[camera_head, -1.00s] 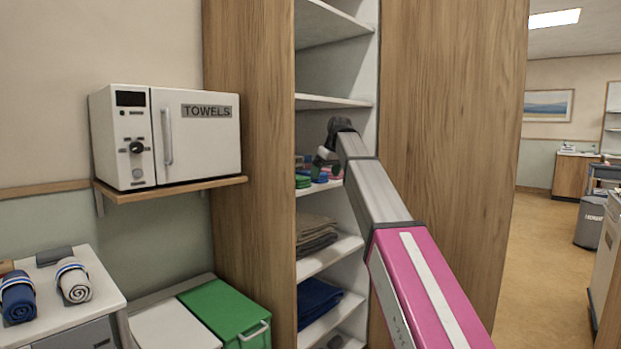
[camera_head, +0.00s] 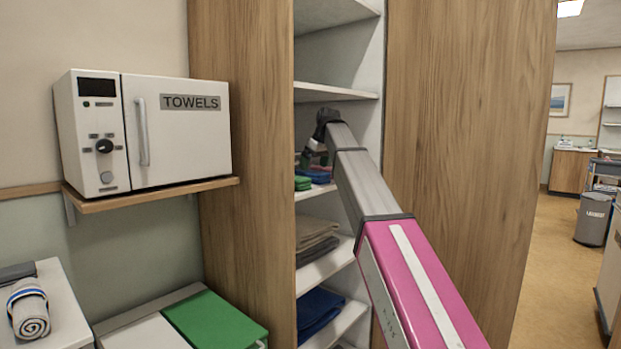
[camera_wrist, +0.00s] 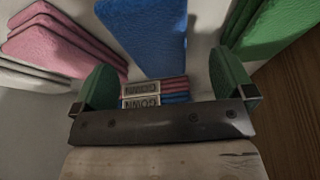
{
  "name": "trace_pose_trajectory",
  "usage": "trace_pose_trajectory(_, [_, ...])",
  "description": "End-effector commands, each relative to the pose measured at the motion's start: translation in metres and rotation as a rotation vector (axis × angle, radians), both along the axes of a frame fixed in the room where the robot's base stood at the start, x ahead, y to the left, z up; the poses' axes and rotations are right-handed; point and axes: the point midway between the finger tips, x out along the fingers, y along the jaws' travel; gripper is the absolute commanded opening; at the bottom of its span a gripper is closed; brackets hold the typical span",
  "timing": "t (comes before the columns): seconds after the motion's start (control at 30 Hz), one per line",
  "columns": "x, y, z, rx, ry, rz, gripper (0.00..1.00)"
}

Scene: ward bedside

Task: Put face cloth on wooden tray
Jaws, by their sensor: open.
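My gripper (camera_head: 313,155) is inside the open cupboard, at the shelf with small coloured folded cloths. In the wrist view its green-padded fingers (camera_wrist: 165,78) are open and apart. Between and beyond them are a folded blue cloth (camera_wrist: 150,35) and small striped packs (camera_wrist: 155,92) labelled GOWN. Folded pink cloths (camera_wrist: 65,45) lie to the left and green cloth (camera_wrist: 280,22) to the right. The head view shows the green stack (camera_head: 302,183) and blue cloth (camera_head: 318,175). I cannot tell which is the face cloth. No wooden tray is identifiable.
Cupboard side panels (camera_head: 455,150) and the shelf above (camera_head: 335,92) enclose the arm. Lower shelves hold grey-brown (camera_head: 314,235) and dark blue (camera_head: 318,308) folded linen. A TOWELS cabinet (camera_head: 180,130) and a rolled towel (camera_head: 30,310) are left. Open floor (camera_head: 560,270) is right.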

Motion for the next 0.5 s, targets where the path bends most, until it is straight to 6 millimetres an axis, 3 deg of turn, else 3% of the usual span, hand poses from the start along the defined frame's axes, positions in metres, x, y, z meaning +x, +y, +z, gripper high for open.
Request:
trace_pose_trajectory(0.4, [0.016,0.014,-0.044,0.0,0.001,0.0,1.0])
trace_pose_trajectory(0.5, [0.018,0.014,-0.046,0.0,0.0,0.0,1.0])
